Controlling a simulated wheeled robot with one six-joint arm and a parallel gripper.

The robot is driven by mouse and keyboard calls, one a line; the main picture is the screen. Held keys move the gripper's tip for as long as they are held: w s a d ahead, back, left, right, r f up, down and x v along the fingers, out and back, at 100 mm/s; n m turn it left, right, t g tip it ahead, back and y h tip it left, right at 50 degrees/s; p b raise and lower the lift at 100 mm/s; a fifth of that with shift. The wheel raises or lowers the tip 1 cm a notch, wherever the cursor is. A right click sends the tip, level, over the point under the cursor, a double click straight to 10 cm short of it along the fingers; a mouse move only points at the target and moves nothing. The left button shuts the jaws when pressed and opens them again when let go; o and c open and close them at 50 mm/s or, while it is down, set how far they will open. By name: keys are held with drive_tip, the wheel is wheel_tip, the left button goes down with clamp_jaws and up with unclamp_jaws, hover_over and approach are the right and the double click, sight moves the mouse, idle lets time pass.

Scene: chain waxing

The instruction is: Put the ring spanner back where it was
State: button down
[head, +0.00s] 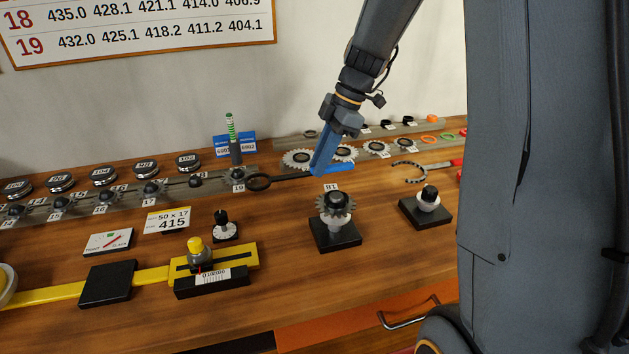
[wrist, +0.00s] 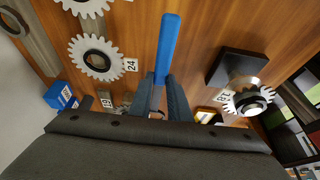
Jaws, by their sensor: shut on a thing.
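The ring spanner (head: 290,178) has a dark ring end and shaft and a blue handle. My gripper (head: 322,170) is shut on its blue handle, and the spanner lies nearly level in the picture. The ring end points left, beside the post labelled 19 in the head view. In the wrist view the blue handle (wrist: 168,45) sticks out past my gripper (wrist: 165,82), while the ring end is mostly hidden. I cannot tell exactly how high the spanner is above the bench.
A toothed sprocket (head: 336,204) stands on a black block in front of the spanner. Several sprockets (head: 376,147) line the rear rail. A red-handled hook spanner (head: 413,171) lies to the right. A green-striped post (head: 232,127) rises at the rear. Bare wood (head: 290,272) shows in front.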

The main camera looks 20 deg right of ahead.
sight(320, 191)
drive_tip(key=shift+f+p, duration=0.6)
drive_tip(key=shift+f, duration=2.2)
drive_tip(key=c, duration=1.7)
unclamp_jaws()
drive_tip(key=shift+o, duration=0.2)
drive_tip(key=b+v, duration=0.3)
drive_tip(key=v, duration=0.9)
